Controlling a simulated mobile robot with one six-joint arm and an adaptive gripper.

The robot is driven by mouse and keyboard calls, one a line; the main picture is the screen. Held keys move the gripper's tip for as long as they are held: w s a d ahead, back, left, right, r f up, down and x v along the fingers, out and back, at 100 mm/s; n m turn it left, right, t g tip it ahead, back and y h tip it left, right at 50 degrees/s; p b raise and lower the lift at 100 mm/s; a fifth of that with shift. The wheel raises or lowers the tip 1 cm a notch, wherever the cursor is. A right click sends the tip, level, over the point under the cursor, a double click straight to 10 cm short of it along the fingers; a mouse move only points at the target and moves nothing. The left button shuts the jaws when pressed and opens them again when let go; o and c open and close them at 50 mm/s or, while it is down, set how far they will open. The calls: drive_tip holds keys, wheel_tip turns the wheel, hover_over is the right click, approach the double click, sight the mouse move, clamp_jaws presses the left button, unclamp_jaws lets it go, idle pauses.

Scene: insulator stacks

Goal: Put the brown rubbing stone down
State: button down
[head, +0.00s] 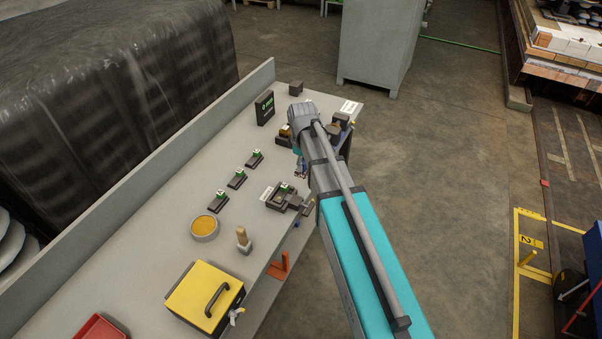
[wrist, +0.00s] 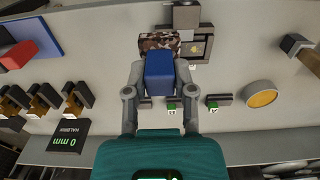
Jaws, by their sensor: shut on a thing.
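My gripper (wrist: 160,75) is in the middle of the wrist view, with its two fingers shut on a blue block. The brown rubbing stone (wrist: 160,42) shows as a mottled brown block just beyond the blue part, which seems joined to it. Whether the stone touches the bench or is held above it, I cannot tell. In the head view my arm hides most of the gripper and the stone.
The grey bench (head: 150,238) carries small stands with green labels (head: 237,179), a round yellow dish (head: 204,227), a wooden-handled tool (head: 243,240) and a yellow box (head: 205,295). A black display (wrist: 68,131) and a blue mat (wrist: 42,35) with a red block (wrist: 18,56) show left in the wrist view.

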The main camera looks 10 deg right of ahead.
idle(0.4)
drive_tip(key=shift+s+d+r+p, duration=0.5)
drive_tip(key=shift+s+d, duration=0.1)
drive_tip(key=shift+s, duration=0.15)
drive_tip(key=shift+w+f, duration=0.1)
drive_tip(key=shift+w, duration=0.1)
drive_tip(key=shift+w+d+f+b, duration=0.2)
drive_tip(key=shift+w+f+b, duration=1.3)
drive_tip(key=shift+w, duration=0.65)
drive_tip(key=shift+w+d+f+b, duration=0.2)
drive_tip(key=shift+w+f+b, duration=1.35)
drive_tip(key=shift+w, duration=0.6)
drive_tip(key=shift+w+d+f+b, duration=0.2)
drive_tip(key=shift+w+f+b, duration=1.3)
drive_tip(key=shift+w, duration=0.65)
